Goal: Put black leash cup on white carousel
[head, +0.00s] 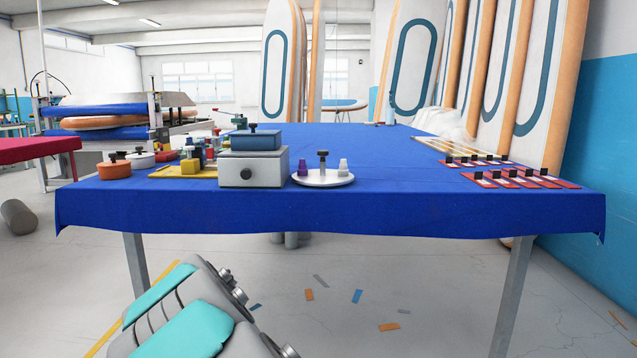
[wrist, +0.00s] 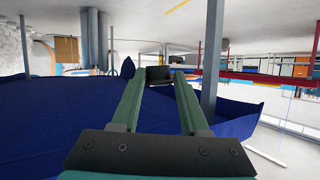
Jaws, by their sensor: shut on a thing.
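The white carousel (head: 322,180) is a round, low disc near the front edge of the blue table. On it stand a purple cup (head: 302,168), a white cup (head: 343,167) and a dark-topped central knob (head: 323,156). In the wrist view my gripper (wrist: 158,78) has its two green fingers shut on a small black piece, which I take to be the black leash cup (wrist: 158,73). Only its near side shows between the fingertips. The fingertips and the cup are not in the head view.
Left of the carousel is a grey box (head: 246,175) with a blue lid block (head: 255,141). Further left are a yellow tray (head: 190,170) with several small pieces and an orange pot (head: 115,169). Red cards (head: 518,178) lie at right. The table's middle (head: 400,180) is clear.

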